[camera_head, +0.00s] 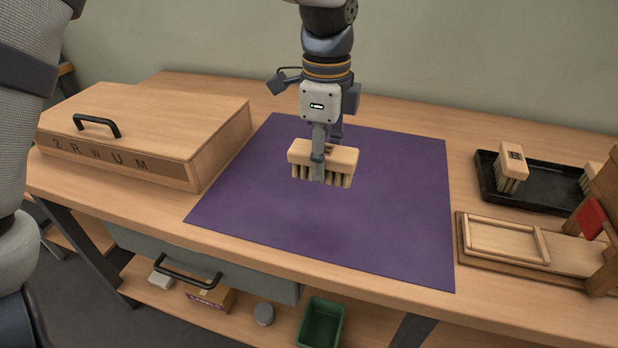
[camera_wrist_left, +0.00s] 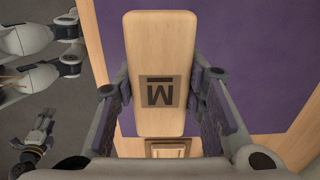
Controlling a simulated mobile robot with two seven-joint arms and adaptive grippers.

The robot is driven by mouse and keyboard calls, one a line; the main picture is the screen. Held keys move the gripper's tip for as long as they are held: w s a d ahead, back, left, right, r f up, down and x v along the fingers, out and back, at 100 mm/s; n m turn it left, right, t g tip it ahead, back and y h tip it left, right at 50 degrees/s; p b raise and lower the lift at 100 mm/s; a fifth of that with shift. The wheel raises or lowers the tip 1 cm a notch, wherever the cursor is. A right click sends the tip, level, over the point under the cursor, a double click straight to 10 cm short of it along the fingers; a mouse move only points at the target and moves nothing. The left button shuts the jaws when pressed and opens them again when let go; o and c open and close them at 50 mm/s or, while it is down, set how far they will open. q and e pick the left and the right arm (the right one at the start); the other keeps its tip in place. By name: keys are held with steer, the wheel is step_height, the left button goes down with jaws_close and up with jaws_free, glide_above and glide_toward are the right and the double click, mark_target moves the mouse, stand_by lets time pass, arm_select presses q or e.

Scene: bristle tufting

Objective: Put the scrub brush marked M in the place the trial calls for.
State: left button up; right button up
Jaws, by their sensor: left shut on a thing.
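My left gripper (camera_head: 318,172) is shut on the scrub brush marked M (camera_head: 342,160), across the middle of its wooden block. It holds the brush with bristles down, over the purple mat (camera_head: 400,220). Whether the bristles touch the mat is unclear. In the left wrist view, the brush (camera_wrist_left: 155,45) lies between the fingers, and its dark M patch faces the camera, upside down in the picture. What appears to be my right gripper (camera_wrist_left: 42,130) shows small at the lower left there. Its fingers are too unclear to read.
A wooden box (camera_head: 150,120) with a handle and a row of dark characters stands left. A black tray (camera_head: 548,185) with brushes (camera_head: 512,168) stands right, behind a wooden fixture (camera_head: 505,240) with a red piece (camera_head: 591,218). A drawer (camera_head: 200,265) is below. Much of the mat is clear.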

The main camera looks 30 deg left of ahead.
arm_select(q)
steer(key=a+f, duration=0.2)
steer(key=w+a+f, duration=0.1)
steer(key=a+f, duration=0.2)
steer(key=f, duration=0.2)
steer(key=shift+w+a+f+b, duration=0.1)
steer(key=shift+w+a+b, duration=0.3)
steer(key=shift+f, duration=1.1)
steer(key=shift+f, duration=0.15)
steer(key=o, duration=1.2)
step_height(320, 180, up, 12)
steer(key=shift+r+p, duration=0.15)
steer(key=shift+p, duration=0.2)
